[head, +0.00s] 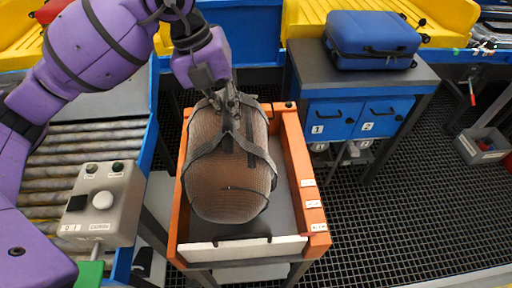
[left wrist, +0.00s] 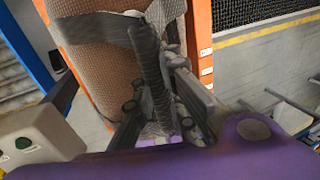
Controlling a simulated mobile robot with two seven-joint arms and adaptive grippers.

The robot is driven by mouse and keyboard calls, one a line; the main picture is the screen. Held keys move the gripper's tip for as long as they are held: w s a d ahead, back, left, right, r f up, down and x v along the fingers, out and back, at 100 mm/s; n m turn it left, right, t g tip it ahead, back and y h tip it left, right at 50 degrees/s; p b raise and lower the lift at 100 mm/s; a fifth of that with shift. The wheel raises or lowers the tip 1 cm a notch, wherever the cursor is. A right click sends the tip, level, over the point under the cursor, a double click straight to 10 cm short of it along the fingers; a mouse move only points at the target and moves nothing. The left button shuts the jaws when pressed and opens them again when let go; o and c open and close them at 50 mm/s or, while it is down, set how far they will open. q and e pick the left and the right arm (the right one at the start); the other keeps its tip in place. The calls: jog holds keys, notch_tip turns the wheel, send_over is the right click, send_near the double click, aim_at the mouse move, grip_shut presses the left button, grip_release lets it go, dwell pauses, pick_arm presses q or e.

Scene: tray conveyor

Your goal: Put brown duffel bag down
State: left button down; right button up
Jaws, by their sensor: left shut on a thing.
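The brown duffel bag (head: 228,180) with dark grey straps is in the orange-walled tray (head: 299,180), in the middle of the head view. It is upright along the tray's length; I cannot tell whether it rests on the tray floor. My left gripper (head: 229,112) is shut on the bag's strap at its far end, from above. In the left wrist view the gripper (left wrist: 165,110) closes around the dark strap, with the brown bag (left wrist: 105,80) behind it. My right gripper is not in view.
A blue case (head: 371,41) stands on a grey-topped cabinet with blue drawers (head: 360,118) at right. A roller conveyor (head: 85,150) and a grey button box (head: 102,203) are at left. Yellow chutes (head: 380,15) line the back. Dark grating floor (head: 400,210) is open at right.

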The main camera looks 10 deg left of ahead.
pick_arm(q)
jog(key=shift+f, duration=4.6)
jog(key=c, duration=2.3)
grip_release()
jog(key=shift+f, duration=0.15)
jog(key=o, duration=0.5)
jog(key=v, duration=1.2)
jog(key=shift+s, duration=0.1)
jog(key=shift+s+a, duration=0.1)
